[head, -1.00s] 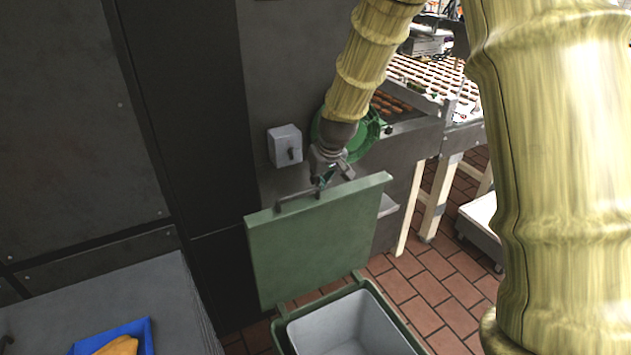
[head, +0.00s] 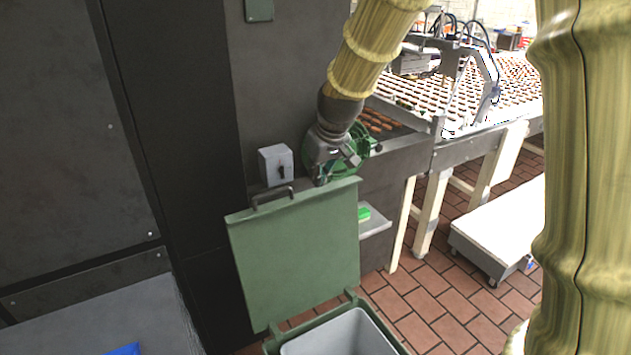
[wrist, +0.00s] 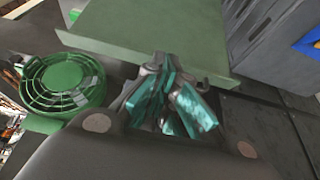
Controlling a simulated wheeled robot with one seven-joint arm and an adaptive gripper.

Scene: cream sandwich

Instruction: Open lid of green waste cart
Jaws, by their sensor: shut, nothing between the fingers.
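The green waste cart (head: 272,343) stands at the bottom of the head view, with a grey inner bin (head: 345,335) showing through its open top. Its green lid (head: 297,250) stands raised, nearly upright, behind the opening. A dark bar handle (head: 273,196) sits on the lid's top edge at the left. My gripper (head: 320,180) is shut and empty at the lid's top edge, to the right of the handle and apart from it. In the wrist view the teal fingers (wrist: 174,108) are together beside the lid's edge (wrist: 150,35); whether they touch it I cannot tell.
A grey switch box (head: 276,165) is on the dark wall behind the lid. A round green fan-like housing (wrist: 65,85) is close to my gripper. A conveyor (head: 510,90) and a white wheeled platform (head: 505,225) stand at right. Brick floor (head: 425,310) is clear right of the cart.

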